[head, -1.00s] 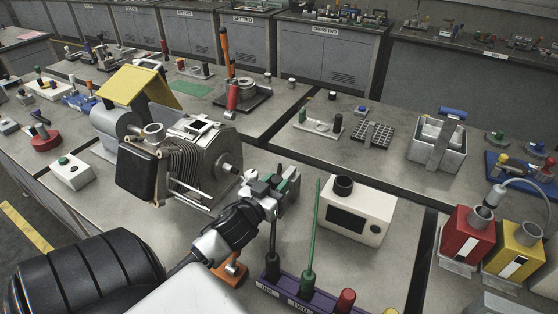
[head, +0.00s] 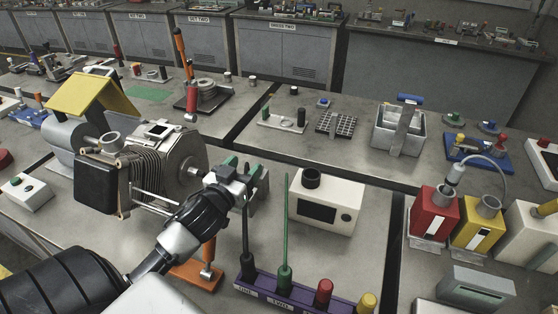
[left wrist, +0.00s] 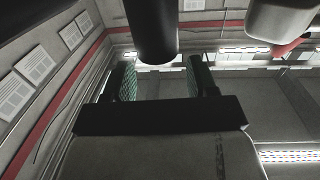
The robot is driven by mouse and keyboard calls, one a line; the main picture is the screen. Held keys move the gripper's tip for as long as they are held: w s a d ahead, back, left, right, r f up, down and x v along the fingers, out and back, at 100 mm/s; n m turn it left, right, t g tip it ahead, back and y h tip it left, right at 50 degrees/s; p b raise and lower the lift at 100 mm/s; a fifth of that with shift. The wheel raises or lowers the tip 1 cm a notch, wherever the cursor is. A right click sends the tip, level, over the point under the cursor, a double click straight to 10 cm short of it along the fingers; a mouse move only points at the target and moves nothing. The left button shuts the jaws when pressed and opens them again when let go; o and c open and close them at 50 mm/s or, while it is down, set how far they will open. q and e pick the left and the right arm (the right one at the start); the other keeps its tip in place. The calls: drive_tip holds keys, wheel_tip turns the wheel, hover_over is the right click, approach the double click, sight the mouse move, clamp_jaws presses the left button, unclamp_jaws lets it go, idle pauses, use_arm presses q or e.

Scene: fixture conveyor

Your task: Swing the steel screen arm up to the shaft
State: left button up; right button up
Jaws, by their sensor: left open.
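The grey finned machine (head: 155,165) stands left of centre in the head view, with a round end plate and a short shaft (head: 197,173) on its right side. Thin steel rods (head: 152,203) run along its lower front; I cannot tell whether they belong to the screen arm. My left gripper (head: 243,176) is open just right of the shaft, its green-padded fingers apart. In the left wrist view the open gripper (left wrist: 162,78) has a dark cylinder (left wrist: 150,30) above its fingers, and nothing is clearly clamped. My own arm hides part of the machine's lower side.
An orange stand (head: 205,272) is below my wrist. A purple rack (head: 275,292) with upright rods stands in front, close to the gripper. A cream box (head: 327,203) is to the right. Red (head: 433,214) and yellow (head: 480,228) containers stand further right.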

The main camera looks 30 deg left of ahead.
use_arm(q)
drive_tip(key=w+d+r, duration=0.1)
drive_tip(key=d+r, duration=0.2)
drive_tip(key=d, duration=0.2)
drive_tip(key=d+r+b, duration=0.1)
drive_tip(key=d+r, duration=0.2)
drive_tip(key=d, duration=0.3)
drive_tip(key=shift+w, duration=0.4)
